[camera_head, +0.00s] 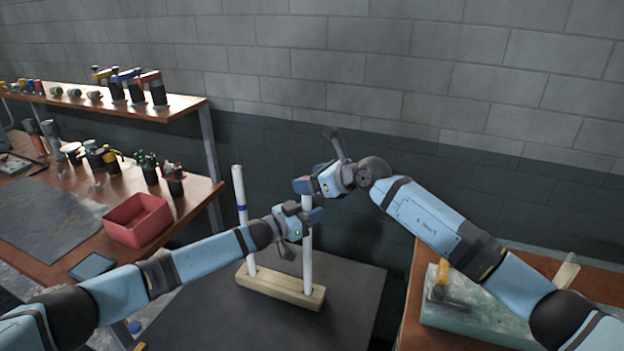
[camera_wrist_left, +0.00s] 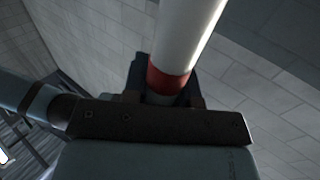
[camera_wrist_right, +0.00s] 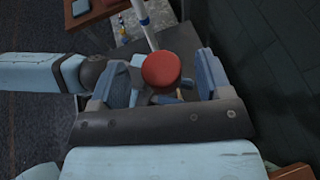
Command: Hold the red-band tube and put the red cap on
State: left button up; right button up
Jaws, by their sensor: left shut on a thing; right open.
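The red-band tube (camera_head: 308,262) is white and stands upright at the right end of a wooden block (camera_head: 262,285). My left gripper (camera_head: 306,214) is shut on it in its upper part. In the left wrist view the red band (camera_wrist_left: 168,80) shows right at the fingers. The red cap (camera_wrist_right: 161,69) shows in the right wrist view as a round disc between the open fingers of my right gripper (camera_wrist_right: 164,84). In the head view my right gripper (camera_head: 308,187) is at the tube's top. The cap hides the tube end, so I cannot tell how far it is seated.
A second white tube with a blue band (camera_head: 241,206) stands upright at the block's left end, close to my left arm. A red bin (camera_head: 137,220) sits on the left bench. A greenish slab (camera_head: 470,318) lies on the right table. The dark surface around the block is mostly clear.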

jog(key=v, duration=1.2)
jog(key=shift+s+f, duration=0.1)
pick_arm(q)
jog(key=o, duration=1)
